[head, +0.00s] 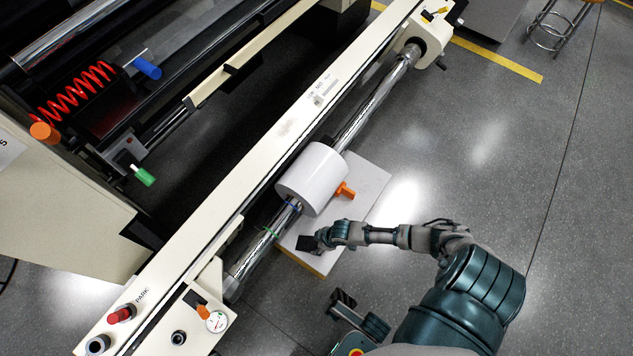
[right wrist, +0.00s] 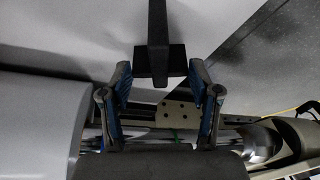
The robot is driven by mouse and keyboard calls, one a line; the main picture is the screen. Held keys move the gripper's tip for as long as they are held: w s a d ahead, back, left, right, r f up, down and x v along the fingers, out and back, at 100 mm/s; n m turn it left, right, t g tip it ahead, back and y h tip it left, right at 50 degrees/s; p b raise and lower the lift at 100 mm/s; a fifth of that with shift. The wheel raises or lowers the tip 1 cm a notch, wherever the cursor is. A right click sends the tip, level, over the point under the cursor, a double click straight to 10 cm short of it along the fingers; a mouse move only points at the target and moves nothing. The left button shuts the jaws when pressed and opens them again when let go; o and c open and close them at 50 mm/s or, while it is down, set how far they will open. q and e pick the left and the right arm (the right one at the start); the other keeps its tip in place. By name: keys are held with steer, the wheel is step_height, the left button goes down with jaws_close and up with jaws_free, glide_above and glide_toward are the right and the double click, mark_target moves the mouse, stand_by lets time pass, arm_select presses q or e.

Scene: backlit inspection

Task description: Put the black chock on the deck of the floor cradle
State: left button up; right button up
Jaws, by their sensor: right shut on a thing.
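The black chock (head: 307,243) is at the fingertips of my right gripper (head: 322,236), low over the front part of the pale floor cradle (head: 368,178). In the right wrist view the chock (right wrist: 157,62) shows as a dark plate with an upright bar, between the two fingertips of my right gripper (right wrist: 159,72). That gripper is shut on the chock. The cradle's pale deck (right wrist: 80,35) lies behind it there. I cannot tell whether the chock touches the deck.
A white roll (head: 311,178) sits on a shiny shaft (head: 375,98) above the cradle, close to my right gripper. An orange handle (head: 345,190) sticks out beside it. A long cream machine beam (head: 285,125) runs alongside.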

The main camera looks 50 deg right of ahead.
steer(key=o, duration=1.4)
steer(key=shift+c, duration=0.2)
